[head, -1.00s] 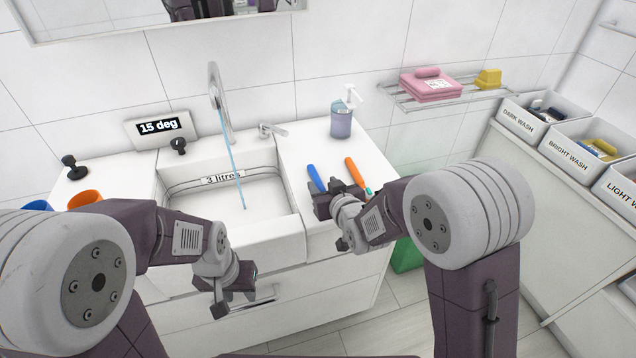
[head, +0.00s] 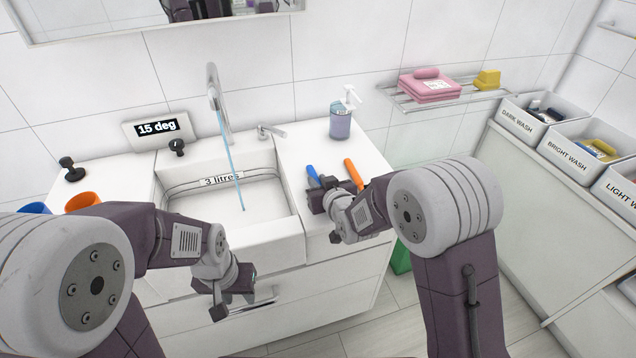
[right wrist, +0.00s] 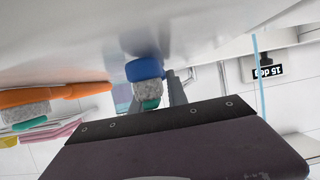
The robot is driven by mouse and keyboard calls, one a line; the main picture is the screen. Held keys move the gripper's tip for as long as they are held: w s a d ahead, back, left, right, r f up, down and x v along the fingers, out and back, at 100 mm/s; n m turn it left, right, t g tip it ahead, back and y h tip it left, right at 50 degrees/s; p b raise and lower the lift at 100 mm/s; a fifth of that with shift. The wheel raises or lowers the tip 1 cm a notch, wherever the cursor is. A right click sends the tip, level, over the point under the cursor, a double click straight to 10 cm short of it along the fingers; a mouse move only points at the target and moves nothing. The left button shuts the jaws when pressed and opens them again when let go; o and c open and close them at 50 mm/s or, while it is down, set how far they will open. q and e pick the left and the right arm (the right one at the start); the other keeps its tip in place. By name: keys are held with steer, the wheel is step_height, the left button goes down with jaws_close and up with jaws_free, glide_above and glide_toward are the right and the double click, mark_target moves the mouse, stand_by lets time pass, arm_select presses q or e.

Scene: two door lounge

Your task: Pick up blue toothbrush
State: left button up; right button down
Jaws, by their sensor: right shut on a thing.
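The blue toothbrush (head: 312,174) is on the white counter to the right of the sink in the head view, partly hidden by my right gripper. My right gripper (head: 318,196) is shut on it at counter height. In the right wrist view the blue toothbrush (right wrist: 144,69) shows between the grey fingers, with its grey bristles and a green tip. I cannot tell whether it is clear of the counter. My left gripper (head: 232,300) is in front of the sink cabinet, apart from the toothbrush; its jaw opening is unclear.
An orange toothbrush (head: 354,173) lies close to the right of my right gripper. A soap dispenser (head: 341,122) stands behind on the counter. Water runs from the tap (head: 214,95) into the sink (head: 262,213). Labelled laundry bins (head: 533,113) stand at the right.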

step_height(320, 180, up, 5)
steer(key=shift+f+p, duration=0.2)
steer(key=shift+p, duration=0.4)
steer(key=d+r+p, duration=0.2)
steer(key=d+r, duration=0.4)
steer(key=d, duration=0.5)
steer(key=shift+s+d+p, duration=0.35)
steer(key=shift+s, duration=0.1)
steer(key=shift+r, duration=0.1)
step_height(320, 180, up, 10)
steer(key=p, duration=0.9)
steer(key=shift+f+p, duration=0.25)
steer(key=shift+p, duration=0.1)
steer(key=shift+r, duration=0.1)
